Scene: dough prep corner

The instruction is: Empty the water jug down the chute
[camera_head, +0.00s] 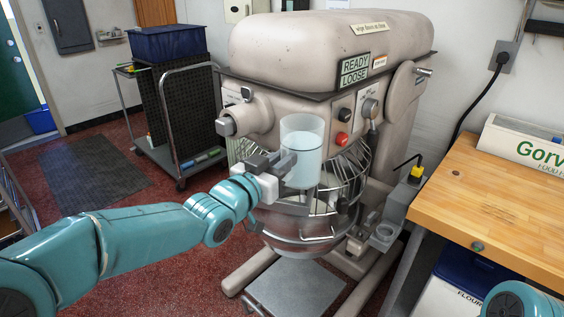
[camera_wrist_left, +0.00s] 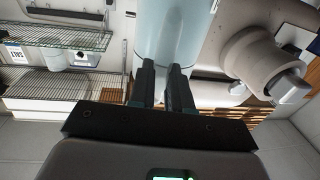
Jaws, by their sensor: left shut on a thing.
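The water jug (camera_head: 303,160) is a clear cylinder with pale blue water filling most of it, and it stands upright in the air in front of the mixer. My left gripper (camera_head: 282,162) is shut on the jug's left side. In the left wrist view the two dark fingers of my left gripper (camera_wrist_left: 165,88) press on the pale blue jug (camera_wrist_left: 172,35). The mixer's wire guard (camera_head: 345,175) and steel bowl (camera_head: 305,235) are behind and below the jug, which hides part of them. I cannot clearly make out a chute. My right gripper is out of view.
The large beige mixer (camera_head: 330,45) fills the middle. A wooden table (camera_head: 500,205) stands at the right, with a Gorv-labelled box (camera_head: 530,145) on it and a flour bin (camera_head: 455,285) below. A wheeled trolley (camera_head: 190,110) stands at the back left. Red floor is open at the left.

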